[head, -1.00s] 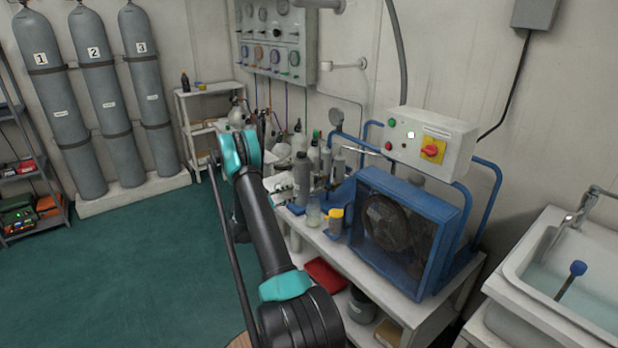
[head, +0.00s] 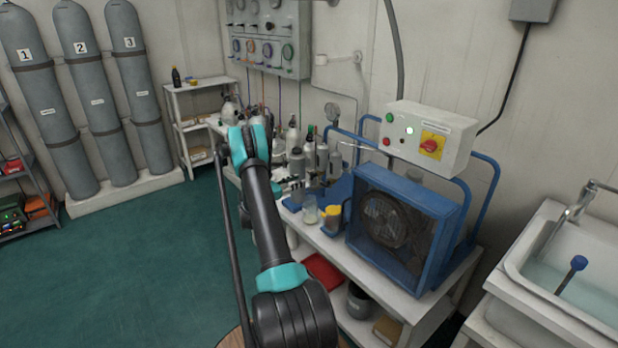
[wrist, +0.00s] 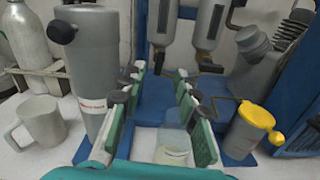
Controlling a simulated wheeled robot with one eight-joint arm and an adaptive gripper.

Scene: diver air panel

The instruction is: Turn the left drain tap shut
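Two grey filter cylinders hang side by side at the blue compressor frame in the wrist view. The left drain tap (wrist: 159,62) is a small fitting under the left cylinder (wrist: 162,22). The right drain tap (wrist: 210,68), with a dark handle, sits under the right cylinder (wrist: 211,28). My gripper (wrist: 160,80) is open and empty, its green-backed fingers with dark pads spread on either side of the left tap's line. The left tap appears beyond the fingertips, apart from them. Which way its handle is turned is too small to tell. In the head view, my arm partly hides the gripper.
A glass jar (wrist: 174,148) stands below and between the fingers. A grey canister (wrist: 95,65) and mug (wrist: 40,122) stand left. A yellow-topped grey can (wrist: 250,130) stands right of the right finger. The blue compressor (head: 400,225) stands right on the bench.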

